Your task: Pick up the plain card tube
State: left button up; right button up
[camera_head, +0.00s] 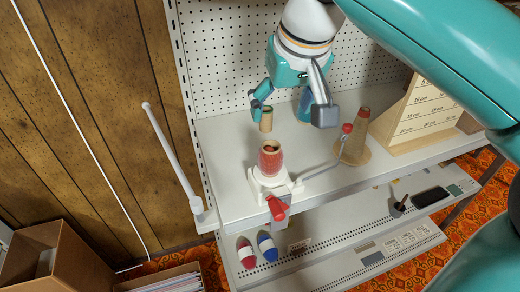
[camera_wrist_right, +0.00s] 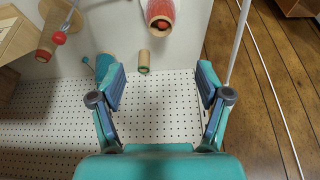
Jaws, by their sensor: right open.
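The plain card tube (camera_head: 266,120) is a short, tan, hollow tube standing upright on the white shelf top. It also shows in the right wrist view (camera_wrist_right: 144,64), between and beyond the fingertips, a little left of centre. My right gripper (camera_head: 291,104) is open and empty, hanging over the shelf close to the tube. In the right wrist view its two fingers (camera_wrist_right: 161,86) are spread wide, with nothing between their pads. I cannot tell whether a finger touches the tube in the head view. My left gripper is not in view.
A white winder with a red-wound tube (camera_head: 271,160) stands in front. The pegboard (camera_head: 225,60) rises behind.

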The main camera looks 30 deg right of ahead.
aim_at(271, 147)
jog(key=b+x, duration=0.1)
jog(key=x, duration=0.8)
jog(key=shift+w+f, duration=0.2)
jog(key=shift+f, duration=0.15)
jog(key=x, duration=0.5)
jog(key=shift+s+f+b, duration=0.25)
jog(key=shift+f+b, duration=0.05)
jog(key=shift+f, duration=0.15)
jog(key=shift+w+f, duration=0.2)
jog(key=shift+f, duration=0.15)
jog(key=c, duration=0.9)
